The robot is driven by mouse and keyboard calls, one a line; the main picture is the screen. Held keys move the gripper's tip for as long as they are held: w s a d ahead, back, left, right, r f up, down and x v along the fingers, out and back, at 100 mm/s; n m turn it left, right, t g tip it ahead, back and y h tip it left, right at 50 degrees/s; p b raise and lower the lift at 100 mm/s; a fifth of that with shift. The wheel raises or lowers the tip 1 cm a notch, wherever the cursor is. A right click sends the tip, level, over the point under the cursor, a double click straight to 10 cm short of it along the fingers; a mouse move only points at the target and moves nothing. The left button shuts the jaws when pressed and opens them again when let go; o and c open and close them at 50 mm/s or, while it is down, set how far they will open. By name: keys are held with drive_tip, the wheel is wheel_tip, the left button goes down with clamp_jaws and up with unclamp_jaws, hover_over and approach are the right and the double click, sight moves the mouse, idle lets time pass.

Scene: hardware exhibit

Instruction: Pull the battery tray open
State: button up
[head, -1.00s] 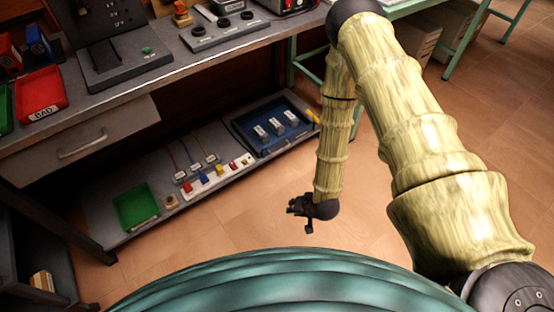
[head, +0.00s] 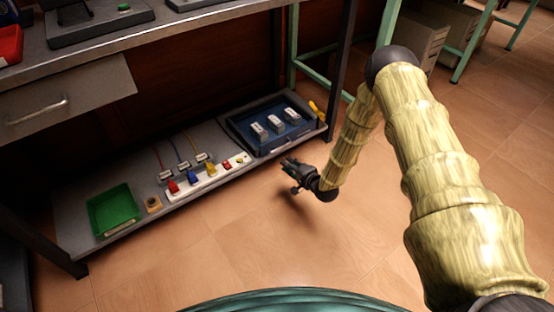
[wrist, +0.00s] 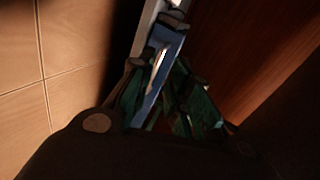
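The battery tray (head: 242,131) is a dark blue tray at the right end of the low shelf, with several pale blocks standing in it. My gripper (head: 288,166) is in front of the tray and a little below it in the head view, apart from it, with its fingers pointing toward the shelf. In the wrist view a blue strip with a pale edge (wrist: 160,65) shows beyond and between the fingers of my gripper (wrist: 165,85), which look spread and empty.
The low shelf also holds a green bin (head: 112,208), a white power strip (head: 207,180) with coloured plugs, and a yellow tool (head: 316,107) right of the tray. A dark table leg (head: 338,70) stands at the right. The tiled floor (head: 250,240) in front is clear.

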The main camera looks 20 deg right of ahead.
sight(277, 149)
drive_tip(key=shift+m+t+y, duration=0.3)
drive_tip(key=shift+m+t, duration=0.2)
drive_tip(key=shift+t, duration=0.1)
drive_tip(key=shift+w+a+f+b, duration=0.25)
drive_tip(key=shift+w+f+b, duration=0.35)
drive_tip(key=shift+w+b, duration=1.15)
drive_tip(key=shift+w+a+f+b, duration=0.2)
drive_tip(key=shift+w+f+b, duration=0.45)
drive_tip(key=shift+w, duration=2.05)
drive_tip(key=shift+w+a+f+b, duration=0.25)
drive_tip(key=shift+w+f+b, duration=0.35)
drive_tip(key=shift+w+b, duration=1.15)
drive_tip(key=shift+w+p, duration=0.5)
drive_tip(key=shift+p, duration=0.05)
clamp_jaws()
